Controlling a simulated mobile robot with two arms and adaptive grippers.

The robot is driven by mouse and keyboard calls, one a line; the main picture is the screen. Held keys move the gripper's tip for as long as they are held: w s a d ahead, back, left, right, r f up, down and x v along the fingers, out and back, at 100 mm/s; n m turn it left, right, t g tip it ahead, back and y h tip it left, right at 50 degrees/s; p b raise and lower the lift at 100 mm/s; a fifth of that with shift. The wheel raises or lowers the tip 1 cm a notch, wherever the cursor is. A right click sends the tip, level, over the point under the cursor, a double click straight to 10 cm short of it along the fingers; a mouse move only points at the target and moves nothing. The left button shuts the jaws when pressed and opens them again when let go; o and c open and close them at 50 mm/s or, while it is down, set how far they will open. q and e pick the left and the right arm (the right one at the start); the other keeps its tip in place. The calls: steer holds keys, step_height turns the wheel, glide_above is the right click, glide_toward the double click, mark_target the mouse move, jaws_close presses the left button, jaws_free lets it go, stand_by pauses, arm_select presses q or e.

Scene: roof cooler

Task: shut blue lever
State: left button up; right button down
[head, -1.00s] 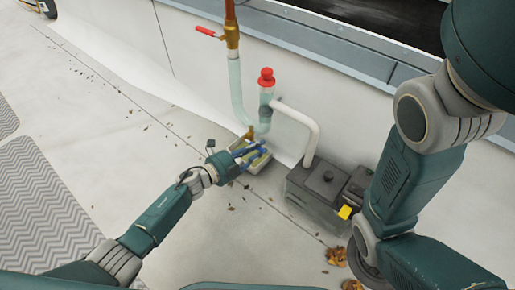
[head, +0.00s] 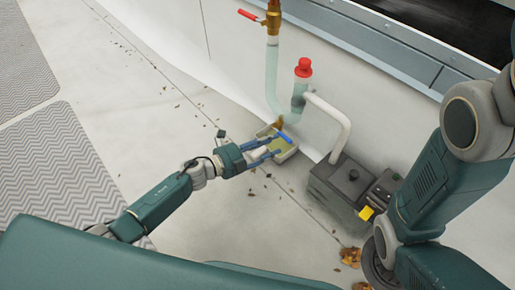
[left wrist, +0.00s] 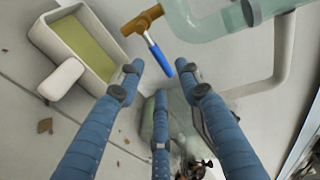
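The blue lever (head: 287,138) sits on a brass valve (head: 278,124) low on the pale green pipe, above a small tray (head: 286,156). In the left wrist view the blue lever (left wrist: 160,57) slants down and right from the brass valve (left wrist: 143,20). Its free end lies between the two upper fingertips in the picture; I cannot tell whether it touches them. My left gripper (head: 268,149) reaches in from the left beside the tray. Its blue fingers are spread apart and hold nothing. My right arm shows at the right, but its gripper does not.
A red-handled valve (head: 248,15) is on the pipe above. A red-capped pipe stub (head: 303,68) and a white bent pipe (head: 333,115) stand beside it. A dark box (head: 343,185) is right of the tray. The floor to the left is mostly clear, with scattered leaves.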

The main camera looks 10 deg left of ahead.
arm_select(q)
steer(key=v, duration=0.5)
steer(key=shift+s+a+r, duration=0.1)
steer(key=shift+a, duration=0.1)
